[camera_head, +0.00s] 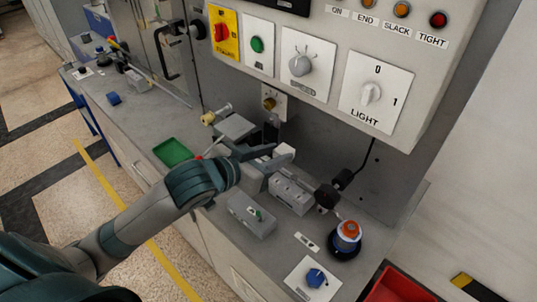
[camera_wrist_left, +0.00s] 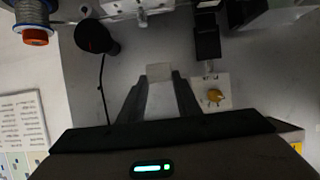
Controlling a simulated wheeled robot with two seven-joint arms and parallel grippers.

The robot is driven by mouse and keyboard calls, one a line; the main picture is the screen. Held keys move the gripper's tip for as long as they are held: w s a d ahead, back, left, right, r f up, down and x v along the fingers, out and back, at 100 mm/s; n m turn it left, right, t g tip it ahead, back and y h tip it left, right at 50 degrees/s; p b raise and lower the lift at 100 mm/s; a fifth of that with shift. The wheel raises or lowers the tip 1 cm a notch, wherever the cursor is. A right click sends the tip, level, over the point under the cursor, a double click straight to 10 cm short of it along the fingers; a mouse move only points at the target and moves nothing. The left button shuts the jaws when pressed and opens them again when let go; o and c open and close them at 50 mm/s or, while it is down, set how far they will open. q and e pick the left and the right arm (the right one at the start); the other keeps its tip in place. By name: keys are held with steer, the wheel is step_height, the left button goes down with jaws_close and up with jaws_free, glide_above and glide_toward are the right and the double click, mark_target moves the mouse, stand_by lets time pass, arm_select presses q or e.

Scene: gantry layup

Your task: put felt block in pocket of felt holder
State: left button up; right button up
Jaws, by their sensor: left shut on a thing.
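My left gripper (camera_head: 277,156) reaches in from the left over the bench, close to the machine's back panel. It is shut on a small pale grey block, which I take as the felt block (camera_head: 287,152). In the left wrist view, the felt block (camera_wrist_left: 159,72) sticks out beyond the fingertips of my left gripper (camera_wrist_left: 159,88). The block is above the bench fittings; I cannot tell whether it touches any of them. I cannot surely tell which fitting is the felt holder, and no pocket shows clearly. My right gripper is in neither view.
A grey box with holes (camera_head: 291,194) and a grey switch box (camera_head: 251,216) stand in front of the gripper. An orange-topped spool (camera_head: 347,238) is to the right. A green tray (camera_head: 172,152) lies left.

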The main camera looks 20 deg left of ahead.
arm_select(q)
steer(key=shift+s+a, duration=0.1)
steer(key=shift+s, duration=0.2)
steer(key=shift+w+a+f, duration=0.1)
steer(key=shift+w+f, duration=0.1)
steer(key=shift+w, duration=0.05)
glide_above(264, 160)
steer(key=s+a, duration=0.2)
steer(key=s, duration=0.1)
step_height(264, 160, down, 7)
steer(key=shift+s+d+r, duration=0.1)
steer(key=shift+r, duration=0.1)
step_height(264, 160, down, 4)
steer(key=shift+p, duration=0.65)
steer(key=shift+f, duration=0.15)
